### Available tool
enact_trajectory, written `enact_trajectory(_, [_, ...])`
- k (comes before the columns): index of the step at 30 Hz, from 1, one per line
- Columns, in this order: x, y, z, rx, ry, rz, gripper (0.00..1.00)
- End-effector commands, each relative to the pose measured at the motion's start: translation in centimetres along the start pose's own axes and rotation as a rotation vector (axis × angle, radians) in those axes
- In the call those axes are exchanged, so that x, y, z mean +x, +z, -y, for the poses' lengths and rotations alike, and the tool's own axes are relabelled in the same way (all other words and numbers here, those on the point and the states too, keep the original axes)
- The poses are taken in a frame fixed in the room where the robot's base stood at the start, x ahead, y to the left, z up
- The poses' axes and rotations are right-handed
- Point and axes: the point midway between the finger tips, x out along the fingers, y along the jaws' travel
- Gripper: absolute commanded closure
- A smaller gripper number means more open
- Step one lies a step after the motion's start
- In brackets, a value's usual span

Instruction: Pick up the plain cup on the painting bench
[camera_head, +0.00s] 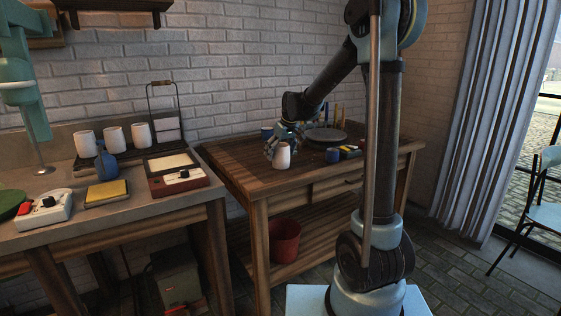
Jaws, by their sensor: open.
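A plain white cup (282,156) stands upright on the wooden painting bench (232,165), near its front left part. The cup hides part of the gripper, and I cannot tell whether the fingers touch the cup. My arm reaches in from the right above the bench.
Another blue cup (266,132) stands behind. A concrete counter at left holds several white cups (114,138).

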Motion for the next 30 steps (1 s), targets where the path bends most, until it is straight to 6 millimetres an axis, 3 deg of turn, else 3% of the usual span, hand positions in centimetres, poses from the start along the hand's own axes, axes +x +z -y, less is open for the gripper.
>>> enact_trajectory(4, [1.15, 0.0, 0.03, 0.0, 0.0, 0.0, 0.12])
enact_trajectory(12, [1.35, 0.03, 0.03, 0.0, 0.0, 0.0, 0.12])
enact_trajectory(20, [1.34, 0.03, 0.02, 0.0, 0.0, 0.0, 0.68])
enact_trajectory(30, [1.11, -0.06, 0.01, 0.0, 0.0, 0.0, 0.68])
